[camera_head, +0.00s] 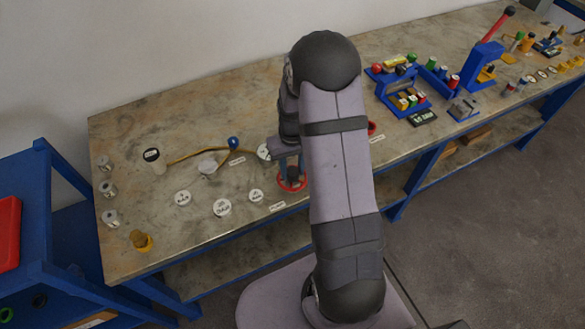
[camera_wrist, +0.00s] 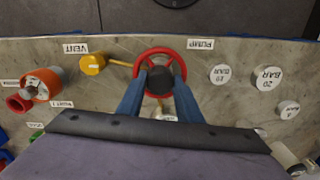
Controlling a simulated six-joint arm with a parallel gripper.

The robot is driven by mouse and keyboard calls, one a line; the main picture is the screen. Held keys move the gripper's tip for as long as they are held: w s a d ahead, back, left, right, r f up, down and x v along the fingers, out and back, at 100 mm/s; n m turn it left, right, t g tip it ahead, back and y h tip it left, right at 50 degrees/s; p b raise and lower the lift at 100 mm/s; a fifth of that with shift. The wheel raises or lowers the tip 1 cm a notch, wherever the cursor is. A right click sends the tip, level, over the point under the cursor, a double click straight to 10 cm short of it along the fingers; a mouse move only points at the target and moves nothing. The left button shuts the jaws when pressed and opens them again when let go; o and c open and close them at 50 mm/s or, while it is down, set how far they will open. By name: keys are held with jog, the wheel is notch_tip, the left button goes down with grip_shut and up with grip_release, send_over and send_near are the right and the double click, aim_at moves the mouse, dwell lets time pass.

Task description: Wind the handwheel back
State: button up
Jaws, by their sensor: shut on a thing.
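The red handwheel (camera_head: 292,188) sits near the front edge of the bench, partly hidden by my arm in the head view. In the wrist view its red rim (camera_wrist: 160,51) surrounds a dark hub (camera_wrist: 159,78), beside a label reading PUMP. My gripper (camera_wrist: 159,84) reaches down over the wheel, with its two blue fingers on either side of the hub. It is shut on the handwheel at the hub. In the head view the gripper (camera_head: 291,165) shows just left of my arm. Exact finger contact is hard to see.
A yellow fitting (camera_wrist: 92,64) by the VENT label and an orange and red fitting (camera_wrist: 40,85) stand near the wheel. Round white labelled discs (camera_head: 222,208) lie left of it. A blue-knobbed lever (camera_head: 233,143) stands behind. Blue racks (camera_head: 402,92) stand at the right.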

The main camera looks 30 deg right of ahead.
aim_at(292, 171)
jog(key=n, duration=1)
jog(key=shift+n, duration=0.3)
dwell(0.4)
jog(key=o, duration=1)
jog(key=shift+o, duration=0.2)
jog(key=shift+r, duration=0.15)
jog(key=shift+r+b, duration=1)
jog(key=shift+r, duration=2.6)
